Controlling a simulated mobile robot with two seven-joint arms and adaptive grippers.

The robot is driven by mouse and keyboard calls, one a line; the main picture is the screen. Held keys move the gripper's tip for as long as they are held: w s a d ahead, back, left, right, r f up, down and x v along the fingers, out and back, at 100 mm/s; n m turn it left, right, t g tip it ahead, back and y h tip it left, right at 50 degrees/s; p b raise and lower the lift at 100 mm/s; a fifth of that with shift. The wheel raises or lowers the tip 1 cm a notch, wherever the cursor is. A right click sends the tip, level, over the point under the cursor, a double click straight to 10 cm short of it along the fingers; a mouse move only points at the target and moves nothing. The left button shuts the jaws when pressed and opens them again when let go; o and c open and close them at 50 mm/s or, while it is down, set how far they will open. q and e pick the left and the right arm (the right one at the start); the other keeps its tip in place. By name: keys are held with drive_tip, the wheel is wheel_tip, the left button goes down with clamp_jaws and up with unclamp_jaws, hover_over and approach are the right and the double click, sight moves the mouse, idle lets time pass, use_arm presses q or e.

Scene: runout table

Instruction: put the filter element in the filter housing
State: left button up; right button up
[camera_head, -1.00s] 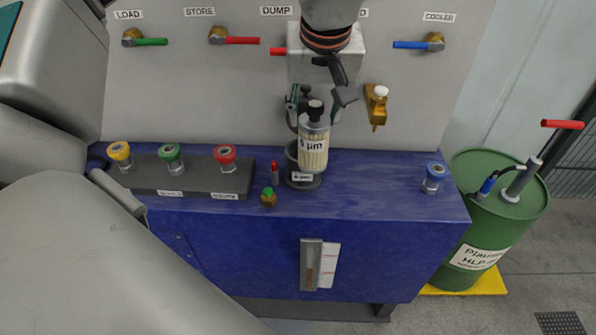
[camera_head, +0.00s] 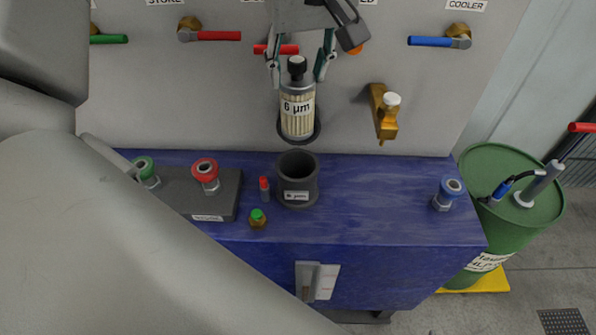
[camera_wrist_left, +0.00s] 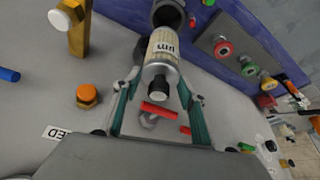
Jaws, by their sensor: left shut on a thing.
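The filter element (camera_head: 297,117) is a pale pleated cylinder marked 6 µm, with a silver cap and black knob. It also shows in the wrist view (camera_wrist_left: 162,48). My left gripper (camera_head: 298,77) is shut on its top end and holds it roughly upright in front of the panel. Below it on the blue bench stands an open, empty dark cup (camera_head: 297,184) with a 6 µm label. A dark round rim (camera_head: 316,132) shows around or behind the element's lower end; I cannot tell whether the element is inside it. Which of these is the filter housing is unclear. My right gripper is out of view.
A brass tap (camera_head: 384,112) sticks out of the panel to the right. A red (camera_head: 264,189) and a green-topped (camera_head: 258,218) small part stand left of the cup. A grey block (camera_head: 215,202) carries coloured couplings. The bench right of the cup is clear up to a blue coupling (camera_head: 448,193).

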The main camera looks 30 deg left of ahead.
use_arm(q)
wheel_tip(320, 180, down, 20)
drive_tip(key=shift+r, duration=0.25)
idle(0.3)
drive_tip(key=shift+f, duration=0.15)
drive_tip(key=o, duration=1.6)
drive_tip(key=shift+o, duration=0.2)
drive_tip(key=b+v, duration=0.1)
drive_tip(key=v, duration=1.1)
